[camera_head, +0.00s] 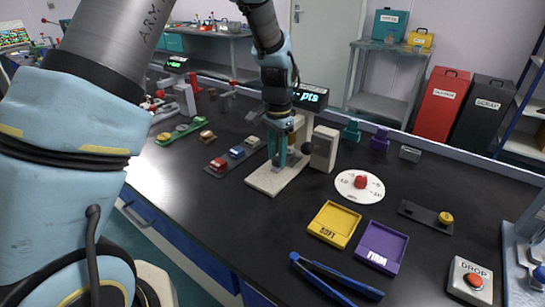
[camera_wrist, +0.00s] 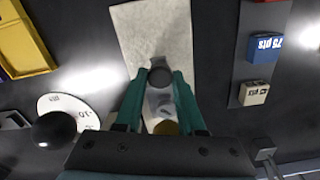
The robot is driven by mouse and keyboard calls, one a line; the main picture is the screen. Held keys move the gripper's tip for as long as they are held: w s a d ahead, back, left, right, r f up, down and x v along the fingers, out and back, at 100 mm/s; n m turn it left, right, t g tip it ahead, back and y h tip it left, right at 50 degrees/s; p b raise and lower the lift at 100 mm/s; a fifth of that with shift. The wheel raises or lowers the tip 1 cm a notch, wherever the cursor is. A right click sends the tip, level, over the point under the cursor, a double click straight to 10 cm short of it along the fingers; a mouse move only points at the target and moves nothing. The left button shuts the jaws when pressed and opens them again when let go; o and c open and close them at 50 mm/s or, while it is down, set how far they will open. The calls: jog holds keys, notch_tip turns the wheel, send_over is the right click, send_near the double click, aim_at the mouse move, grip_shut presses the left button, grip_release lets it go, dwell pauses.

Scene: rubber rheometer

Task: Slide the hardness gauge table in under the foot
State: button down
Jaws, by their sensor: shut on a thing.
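The hardness gauge (camera_head: 322,148) stands in the middle of the bench, with a pale base plate (camera_head: 262,182) and a lit display (camera_head: 311,96). My gripper (camera_head: 279,160) points down over the base plate. In the wrist view its teal fingers (camera_wrist: 159,90) are closed on a small grey part with a dark round end (camera_wrist: 160,76), which I take to be the gauge table. A brass-coloured round piece (camera_wrist: 166,128) shows between the fingers, nearer the palm; it may be the foot. My gripper hides much of the table, so I cannot tell how it lines up with the foot.
A rack of coloured blocks (camera_head: 237,153) lies left of the gauge. A black ball knob (camera_head: 308,148) juts from the gauge. A white dial (camera_head: 346,190), a yellow SOFT tray (camera_head: 316,226) and a purple FIRM tray (camera_head: 392,268) lie to the right. Blue tongs (camera_head: 335,277) lie in front.

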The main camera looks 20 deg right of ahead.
jog(key=shift+w+d+r, duration=0.1)
jog(key=shift+w+d, duration=0.05)
jog(key=shift+d, duration=0.1)
jog(key=c, duration=0.8)
grip_release()
jog(key=o, duration=0.3)
notch_tip(320, 180, up, 11)
jog(key=b, duration=0.2)
